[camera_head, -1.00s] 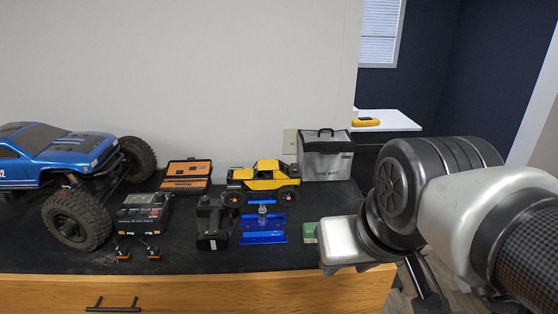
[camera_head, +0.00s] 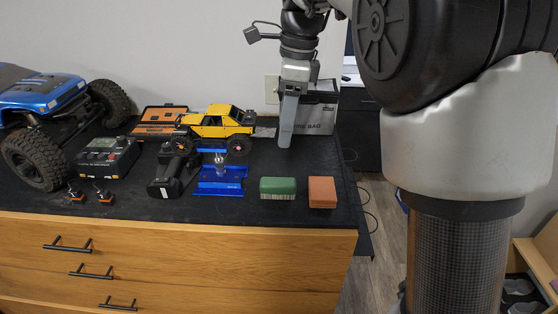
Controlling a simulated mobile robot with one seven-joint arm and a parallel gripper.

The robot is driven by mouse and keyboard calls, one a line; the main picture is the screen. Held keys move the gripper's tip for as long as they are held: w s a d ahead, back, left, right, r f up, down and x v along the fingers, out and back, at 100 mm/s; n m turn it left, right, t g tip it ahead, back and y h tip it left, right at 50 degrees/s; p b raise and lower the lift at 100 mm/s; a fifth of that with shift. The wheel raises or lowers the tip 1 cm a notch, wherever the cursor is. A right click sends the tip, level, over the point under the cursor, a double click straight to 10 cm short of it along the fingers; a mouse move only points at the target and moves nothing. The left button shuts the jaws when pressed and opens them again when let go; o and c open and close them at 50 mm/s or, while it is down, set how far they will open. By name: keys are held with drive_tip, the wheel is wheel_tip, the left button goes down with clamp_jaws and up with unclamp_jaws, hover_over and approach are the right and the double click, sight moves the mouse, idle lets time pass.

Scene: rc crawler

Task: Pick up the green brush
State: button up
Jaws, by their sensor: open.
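The green brush (camera_head: 278,185) lies on the black tabletop near its front edge, with pale bristles facing down along its front. My gripper (camera_head: 286,135) points down above and behind the brush, in front of the grey bag. It is apart from the brush and holds nothing that I can see. It shows edge-on, so the gap between its fingers is hidden.
A reddish-brown block (camera_head: 321,192) lies just right of the brush. A blue stand (camera_head: 221,180) and a black drill-like tool (camera_head: 174,172) are to its left. A yellow toy crawler (camera_head: 217,125) and the grey bag (camera_head: 318,118) stand behind. The table (camera_head: 240,212) ends close in front.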

approach(279, 181)
drive_tip(key=f, duration=0.2)
drive_tip(key=a+f, duration=0.1)
drive_tip(key=f, duration=0.2)
drive_tip(key=shift+a+b, duration=0.15)
drive_tip(key=shift+b, duration=0.25)
drive_tip(key=shift+f, duration=2.75)
drive_tip(key=shift+f, duration=0.25)
drive_tip(key=c, duration=1.2)
drive_tip(key=shift+o, duration=0.2)
drive_tip(key=shift+r, duration=0.15)
wheel_tip(279, 181, up, 28)
drive_tip(key=p, duration=0.3)
drive_tip(key=shift+r, duration=0.15)
